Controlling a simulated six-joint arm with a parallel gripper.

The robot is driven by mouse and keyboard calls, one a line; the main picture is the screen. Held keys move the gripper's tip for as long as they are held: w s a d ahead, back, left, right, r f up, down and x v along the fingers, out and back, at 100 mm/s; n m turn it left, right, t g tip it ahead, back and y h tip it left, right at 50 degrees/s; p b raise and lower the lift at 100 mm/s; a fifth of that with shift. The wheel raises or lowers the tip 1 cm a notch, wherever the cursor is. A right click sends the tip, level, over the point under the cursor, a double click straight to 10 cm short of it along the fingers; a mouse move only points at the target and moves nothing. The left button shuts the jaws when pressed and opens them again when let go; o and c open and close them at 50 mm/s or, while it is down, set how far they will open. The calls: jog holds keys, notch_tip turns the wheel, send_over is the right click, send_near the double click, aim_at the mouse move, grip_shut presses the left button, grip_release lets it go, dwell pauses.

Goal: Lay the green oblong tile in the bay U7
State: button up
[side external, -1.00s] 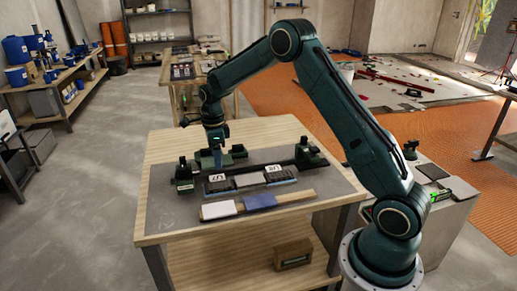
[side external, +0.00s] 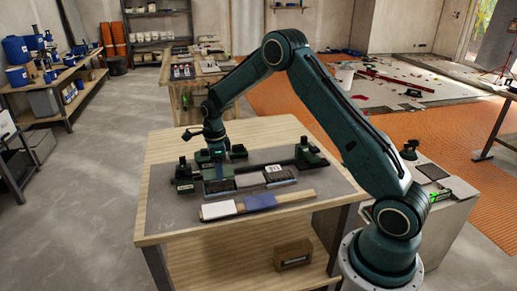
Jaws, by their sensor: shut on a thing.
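My gripper (side external: 216,158) points down over the left end of a low tray (side external: 249,181) on the bench. The tray has several sections in a row. A white label (side external: 273,168) stands at its right part, its writing too small to read surely. The label at the left part is hidden behind my gripper. I cannot pick out the green oblong tile or tell which bay is U7.
A wooden strip (side external: 295,197) in front of the tray bears a white piece (side external: 217,210) and a blue piece (side external: 260,201). Dark green fixtures stand at the left (side external: 184,177) and right (side external: 308,155) of the tray. The grey mat (side external: 165,212) is bare at front left.

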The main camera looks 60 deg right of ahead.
aim_at(219, 185)
jog(key=shift+f, duration=1.6)
jog(key=shift+f, duration=0.6)
dwell(1.0)
jog(key=o, duration=1.2)
jog(key=shift+c, duration=0.2)
jog(key=shift+r, duration=0.15)
jog(key=shift+r, duration=3.85)
